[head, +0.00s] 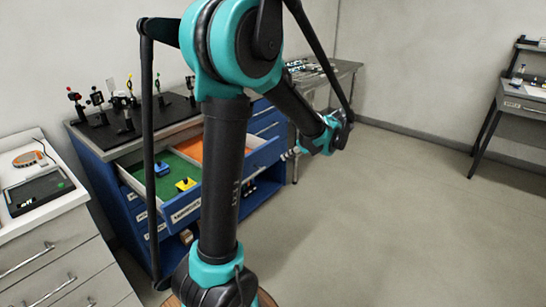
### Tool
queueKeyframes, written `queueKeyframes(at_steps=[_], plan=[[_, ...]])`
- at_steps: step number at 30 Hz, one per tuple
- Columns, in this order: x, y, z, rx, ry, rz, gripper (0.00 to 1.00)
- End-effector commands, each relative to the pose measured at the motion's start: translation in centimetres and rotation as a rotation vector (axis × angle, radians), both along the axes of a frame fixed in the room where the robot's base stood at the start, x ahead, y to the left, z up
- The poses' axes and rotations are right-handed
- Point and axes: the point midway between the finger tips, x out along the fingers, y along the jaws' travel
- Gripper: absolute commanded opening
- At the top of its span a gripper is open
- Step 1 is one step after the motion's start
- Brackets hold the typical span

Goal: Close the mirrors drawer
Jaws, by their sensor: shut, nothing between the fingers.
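The mirrors drawer (184,212) is pulled out of the blue cabinet (102,178) under the optics bench, with a label on its front. Inside it are a green section and an orange section. A blue piece (161,169) and a yellow piece (186,184) sit on the green section. My arm crosses in front of the drawer and hides part of its middle. My gripper (290,155) is small in view, shut and empty, near the right end of the drawer front. Whether it touches the drawer I cannot tell.
A black board (168,112) with several optical mounts is on top of the cabinet. A white drawer unit (48,240) stands at the left. A metal table (342,70) is behind my arm, and a desk (522,105) is far right. The floor at right is clear.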

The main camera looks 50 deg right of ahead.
Motion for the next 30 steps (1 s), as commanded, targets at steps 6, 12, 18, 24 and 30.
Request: queueKeyframes(at_steps=[6, 12, 18, 24, 30], plan=[[2.7, 0.3, -2.7, 0.000, 0.000, 0.004, 0.00], [5.5, 0.5, -5.5, 0.000, 0.000, 0.004, 0.00], [8.4, 0.8, -6.5, -0.001, 0.000, 0.005, 0.00], [10.1, 0.9, -6.5, 0.000, 0.000, 0.003, 0.00], [10.5, 0.9, -6.4, 0.000, 0.000, 0.001, 0.00]])
